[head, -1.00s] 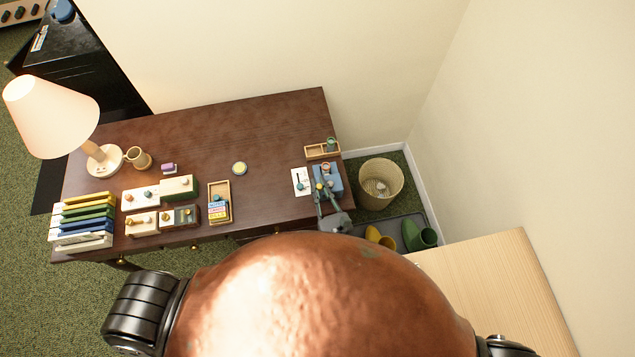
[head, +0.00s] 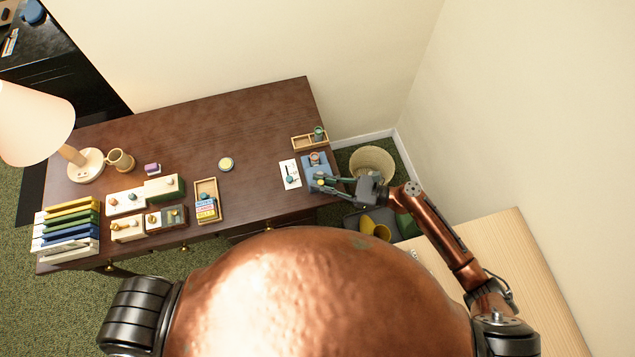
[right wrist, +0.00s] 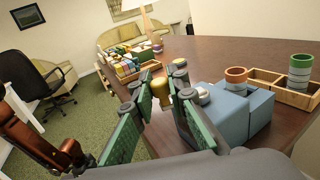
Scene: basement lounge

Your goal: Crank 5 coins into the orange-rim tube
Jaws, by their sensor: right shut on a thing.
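A blue box-shaped device (head: 327,171) stands at the desk's right end; it also shows in the right wrist view (right wrist: 236,108). A short tube with an orange rim (right wrist: 236,75) stands at the device's far side. A yellow crank knob (right wrist: 161,91) sticks out from the device's near side. My right gripper (head: 326,182) reaches in from the right, its green-padded fingers around the knob and shut on it. A green-banded tube (right wrist: 300,70) stands in a small wooden tray (right wrist: 262,82) beside the device. My left gripper is out of view.
A white card (head: 290,174) with a teal spot lies left of the device. Further left are a wooden box (head: 206,188), small cases and a lamp (head: 86,165). A wicker basket (head: 372,160) and boots stand off the desk's right side. The desk's middle is mostly clear.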

